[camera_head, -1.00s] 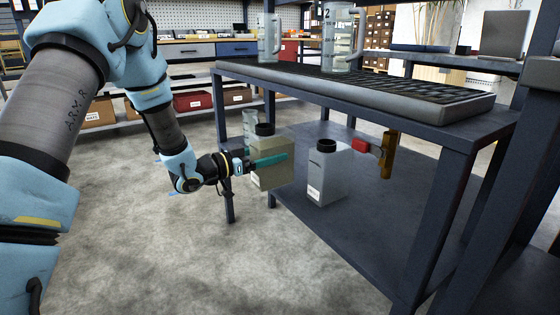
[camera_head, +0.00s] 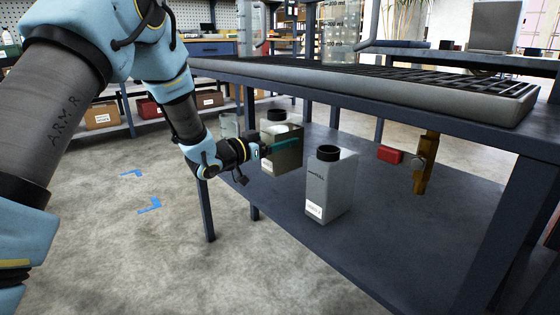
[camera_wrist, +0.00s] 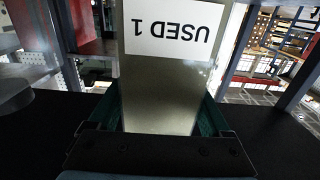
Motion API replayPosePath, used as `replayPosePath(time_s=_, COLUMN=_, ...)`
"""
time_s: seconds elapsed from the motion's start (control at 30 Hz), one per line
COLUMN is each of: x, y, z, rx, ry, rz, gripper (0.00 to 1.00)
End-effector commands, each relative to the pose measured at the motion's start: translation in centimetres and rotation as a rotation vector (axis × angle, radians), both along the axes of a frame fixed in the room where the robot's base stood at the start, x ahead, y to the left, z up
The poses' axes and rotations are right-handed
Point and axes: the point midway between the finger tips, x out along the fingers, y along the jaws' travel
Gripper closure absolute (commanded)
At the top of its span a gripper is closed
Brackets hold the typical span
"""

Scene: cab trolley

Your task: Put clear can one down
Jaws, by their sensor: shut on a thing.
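My gripper (camera_head: 284,146) is shut on a grey, squarish can (camera_head: 284,160) with a black cap. Its teal fingers lie along the can's sides. The wrist view shows the held can (camera_wrist: 160,85) filling the middle, with a label reading "USED 1" upside down. The can is upright at the left part of the lower shelf (camera_head: 385,235), under the upper deck. I cannot tell whether its base touches the shelf. A second grey can (camera_head: 330,190) with a black cap and a small label stands on the shelf, nearer and to the right.
A clear vessel (camera_head: 229,125) shows behind my gripper. A red block (camera_head: 389,154) and a brass-coloured fitting (camera_head: 424,165) are at the right. The upper deck with its grated tray (camera_head: 500,105) hangs above; a table leg (camera_head: 207,210) stands at left. The front shelf is clear.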

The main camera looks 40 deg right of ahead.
Motion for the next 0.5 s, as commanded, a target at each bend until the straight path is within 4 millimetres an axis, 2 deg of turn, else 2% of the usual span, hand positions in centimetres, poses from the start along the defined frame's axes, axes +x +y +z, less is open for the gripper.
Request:
replayPosePath(time_s=0.17, x=0.0, y=-0.1, z=-1.2, rx=-0.006, ry=-0.002, rz=-0.001, gripper=1.0)
replayPosePath(time_s=0.4, x=0.0, y=-0.1, z=-4.2, rx=-0.004, ry=-0.002, rz=-0.001, gripper=1.0)
replayPosePath(time_s=0.5, x=0.0, y=-0.1, z=-4.4, rx=-0.007, ry=-0.003, rz=-0.001, gripper=1.0)
